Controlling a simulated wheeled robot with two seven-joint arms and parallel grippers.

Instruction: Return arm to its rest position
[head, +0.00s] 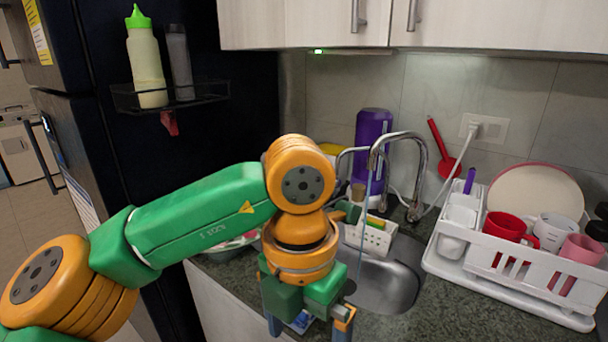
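My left arm (200,215), green and orange, reaches in from the left across the front of the counter and bends down at its orange wrist (300,200). My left gripper (309,326) hangs pointing down at the bottom middle, in front of the sink. Its two fingers are set apart; their lower ends meet the bottom edge of the picture. A small blue and white patch shows between the fingers, and I cannot tell what it is. No object is visibly gripped. My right arm and gripper are not in view.
A pale bottle with a green cap (146,65) and a grey bottle (180,65) stand on a black rack (212,92) on the dark fridge. The sink (385,285) and faucet (392,140) lie behind my wrist. A white dish rack (460,270) with mugs stands right.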

